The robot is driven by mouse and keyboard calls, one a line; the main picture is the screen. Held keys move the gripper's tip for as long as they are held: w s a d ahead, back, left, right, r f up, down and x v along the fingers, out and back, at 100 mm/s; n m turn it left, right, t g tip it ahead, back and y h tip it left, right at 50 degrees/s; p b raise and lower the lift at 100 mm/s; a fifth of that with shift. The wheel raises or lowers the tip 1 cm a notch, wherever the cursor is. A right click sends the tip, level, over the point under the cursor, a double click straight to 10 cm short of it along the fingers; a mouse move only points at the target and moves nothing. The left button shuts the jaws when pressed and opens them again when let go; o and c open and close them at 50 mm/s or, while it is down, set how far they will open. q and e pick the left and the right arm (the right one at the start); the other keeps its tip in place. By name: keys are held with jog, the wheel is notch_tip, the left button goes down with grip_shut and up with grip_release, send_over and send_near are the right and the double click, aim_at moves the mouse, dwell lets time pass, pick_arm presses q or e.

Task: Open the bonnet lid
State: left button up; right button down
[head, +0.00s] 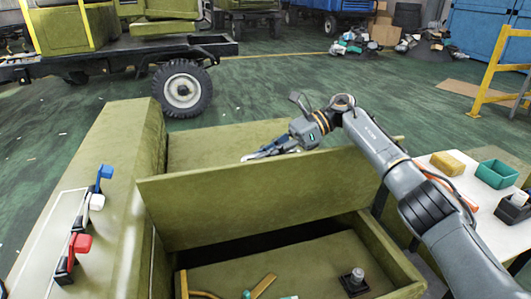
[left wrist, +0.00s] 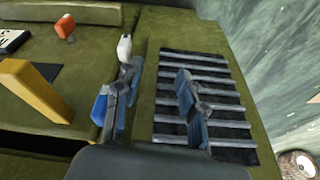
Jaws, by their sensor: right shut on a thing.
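The bonnet lid (head: 258,200) is an olive-green panel on a green chassis. In the head view it stands raised and tilted, with a dark gap below its lower edge above the open bay (head: 290,270). My right gripper (head: 262,152) is at the lid's top edge, shut on it; the far side of the grip is partly hidden behind the panel. My left gripper (left wrist: 155,78) shows in the left wrist view, its two fingers apart with nothing visible between them. It is over a green surface beside a dark slatted grille (left wrist: 205,105). It does not show in the head view.
Blue, white and red levers (head: 77,243) stand on the left chassis panel. A black knob (head: 354,281) sits inside the bay. Green floor lies beyond the chassis.

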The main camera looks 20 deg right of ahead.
pick_arm(q)
jog(key=shift+w, duration=0.1)
pick_arm(e)
jog(key=shift+f, duration=0.15)
jog(key=c, duration=1.4)
grip_release()
pick_arm(q)
jog(key=shift+w+d, duration=0.1)
pick_arm(e)
jog(key=shift+o, duration=0.2)
pick_arm(q)
jog(key=shift+r, duration=0.1)
jog(key=shift+w, duration=0.1)
pick_arm(e)
jog(key=shift+d, duration=0.1)
jog(key=v, duration=0.7)
jog(key=shift+w+d, duration=0.1)
jog(key=shift+d, duration=0.05)
